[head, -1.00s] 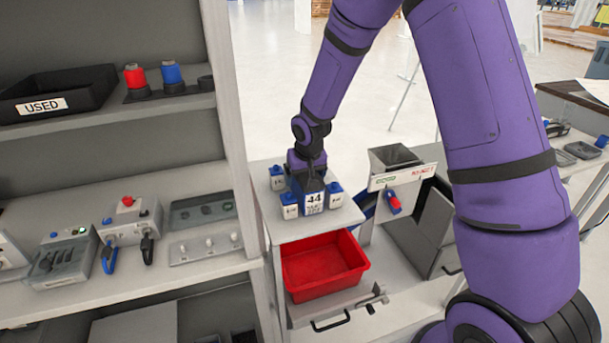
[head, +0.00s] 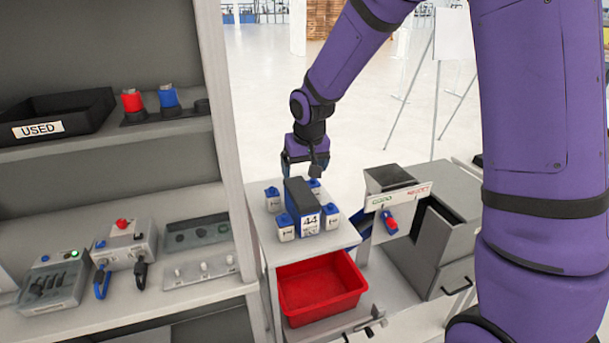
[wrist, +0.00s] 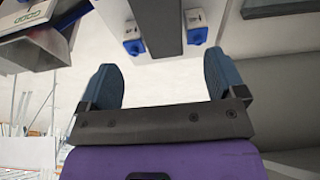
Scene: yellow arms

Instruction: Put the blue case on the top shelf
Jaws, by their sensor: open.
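The blue case (head: 301,208), dark on top with a white label reading 44, stands upright on the small table top (head: 345,238). Small white-and-blue blocks stand around it. My gripper (head: 304,168) is above and behind the case, apart from it. In the wrist view my gripper (wrist: 161,82) has its fingers wide apart with nothing between them. The dark case (wrist: 155,25) shows beyond the fingertips at the top edge, partly cut off. The top shelf (head: 150,133) visible at left holds a black bin.
The black bin marked USED (head: 75,112) and red and blue connectors (head: 150,99) occupy the upper shelf. The lower shelf holds several devices (head: 120,245). A red bin (head: 320,288) sits below the table top. A box with a sloped label (head: 390,185) stands to the right.

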